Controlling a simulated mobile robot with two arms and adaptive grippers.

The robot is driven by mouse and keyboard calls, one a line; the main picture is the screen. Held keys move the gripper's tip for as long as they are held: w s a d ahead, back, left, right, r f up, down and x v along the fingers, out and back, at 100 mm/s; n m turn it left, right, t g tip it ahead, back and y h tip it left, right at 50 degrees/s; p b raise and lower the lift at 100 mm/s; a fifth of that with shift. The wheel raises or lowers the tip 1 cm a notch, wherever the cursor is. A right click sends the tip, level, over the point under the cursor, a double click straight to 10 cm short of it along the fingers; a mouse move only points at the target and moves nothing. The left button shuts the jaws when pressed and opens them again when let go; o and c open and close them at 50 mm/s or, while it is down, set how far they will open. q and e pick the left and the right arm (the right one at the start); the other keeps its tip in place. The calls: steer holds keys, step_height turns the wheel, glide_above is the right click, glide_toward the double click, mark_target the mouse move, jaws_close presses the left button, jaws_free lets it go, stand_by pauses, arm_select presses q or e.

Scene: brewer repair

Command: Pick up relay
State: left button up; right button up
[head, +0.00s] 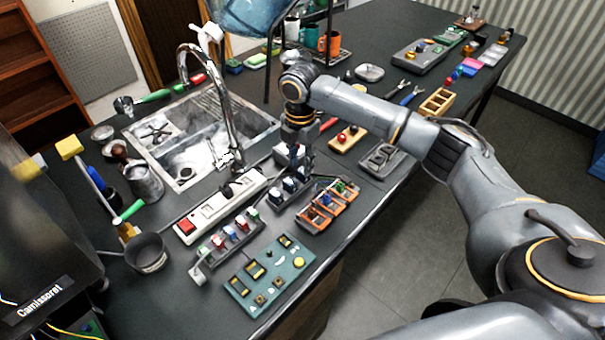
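My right gripper (294,157) points down over the counter, close above a dark rack (279,203) that holds several small blue and white blocks (290,185). Its fingers are small and dark here, so I cannot tell whether they are open or shut, or touching a block. A relay is not clearly identifiable; small blocks also sit in a grey rack (207,262) in red, green and white, and in an orange-framed rack (313,221). My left gripper is not in view.
A green board (270,272) with switches lies in front of the racks. A power strip (213,210) lies left. Behind are the sink (186,145) and its tall faucet (232,110). A small pot (148,253) and a black machine (40,240) stand left. A wooden tray (437,102) lies right.

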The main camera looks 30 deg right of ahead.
mark_target(301, 171)
steer(key=shift+d+f+p, duration=0.15)
steer(key=shift+f+p, duration=0.2)
steer(key=shift+f, duration=1.4)
steer(key=c, duration=0.7)
steer(key=shift+r, duration=0.15)
